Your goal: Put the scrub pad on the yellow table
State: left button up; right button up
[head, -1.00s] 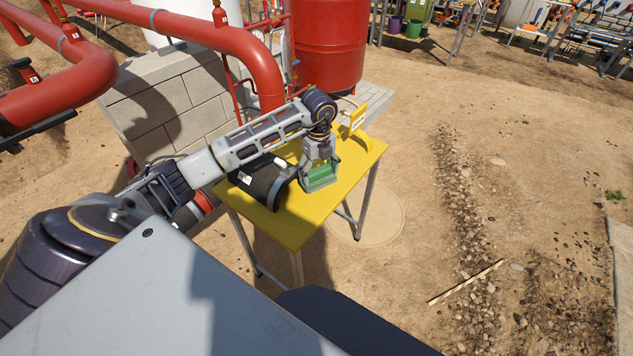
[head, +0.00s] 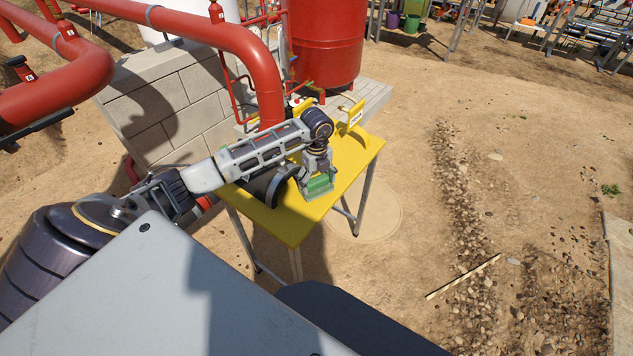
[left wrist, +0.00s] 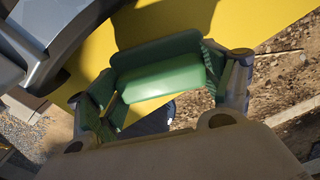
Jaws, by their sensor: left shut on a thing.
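The scrub pad (head: 320,187) is a green block held in my left gripper (head: 317,177). In the left wrist view the green pad (left wrist: 160,80) lies between the two fingers of the left gripper (left wrist: 165,88), which are shut on it. The yellow table (head: 290,226) is under the gripper, and its yellow top (left wrist: 235,22) also shows behind the pad in the left wrist view. The pad is over the right half of the tabletop, low, close to its surface; I cannot tell whether it touches. My right gripper is not in view.
A yellow sign (head: 356,115) stands at the table's back corner. A block wall (head: 150,103), red pipes (head: 215,40) and a red tank (head: 327,45) are behind. The front tabletop is clear.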

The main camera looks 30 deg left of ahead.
aim_at(316, 179)
pick_arm(q)
jog(key=shift+f, duration=0.4)
jog(key=shift+f, duration=0.1)
jog(key=o, duration=0.9)
jog(key=shift+o, duration=0.2)
notch_tip(316, 179, up, 12)
jog(key=b, duration=0.1)
dwell(0.6)
